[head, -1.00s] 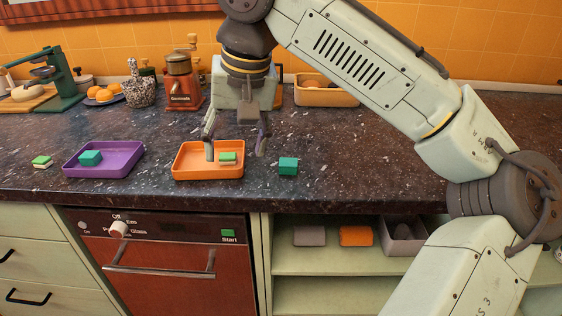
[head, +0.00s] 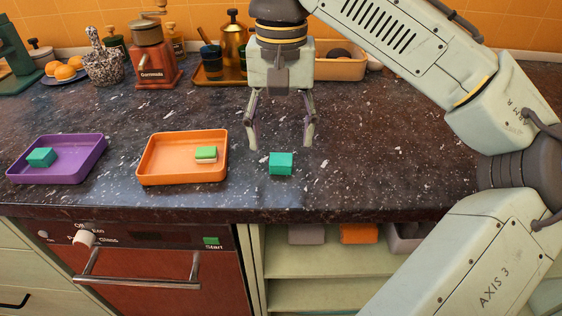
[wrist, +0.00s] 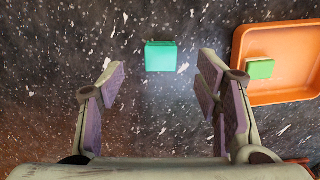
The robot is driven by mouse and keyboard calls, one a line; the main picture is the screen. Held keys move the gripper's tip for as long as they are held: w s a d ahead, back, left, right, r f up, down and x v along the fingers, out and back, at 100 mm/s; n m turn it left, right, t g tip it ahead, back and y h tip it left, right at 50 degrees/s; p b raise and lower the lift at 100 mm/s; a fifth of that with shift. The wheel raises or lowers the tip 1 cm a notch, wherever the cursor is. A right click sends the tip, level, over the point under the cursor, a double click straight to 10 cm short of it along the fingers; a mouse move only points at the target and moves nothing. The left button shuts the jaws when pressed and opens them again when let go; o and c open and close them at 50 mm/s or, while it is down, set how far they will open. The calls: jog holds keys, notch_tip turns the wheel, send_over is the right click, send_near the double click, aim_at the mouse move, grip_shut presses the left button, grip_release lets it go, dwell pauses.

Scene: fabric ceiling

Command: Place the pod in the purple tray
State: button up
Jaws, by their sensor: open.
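A teal block (head: 281,164) sits alone on the dark counter, right of the orange tray; it also shows in the wrist view (wrist: 160,56). My gripper (head: 280,142) is open and empty, pointing down, its fingers spread just behind and above that block in the head view. In the wrist view the block lies ahead of the fingertips, between their lines. The purple tray (head: 70,173) stands at the left with a similar teal block (head: 41,157) inside. A green-and-white piece (head: 206,154) lies in the orange tray (head: 160,178). I cannot tell by look which piece is called the pod.
Behind are a red grinder (head: 152,62), a stone mortar (head: 103,68), a plate of orange fruit (head: 65,71), a brass pot on a tray and a tan bin (head: 340,66). The counter's front edge lies close before the block. Counter right of the block is clear.

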aim_at(281, 161)
jog(key=shift+f, duration=2.75)
jog(key=shift+c, duration=0.3)
jog(key=c, duration=1)
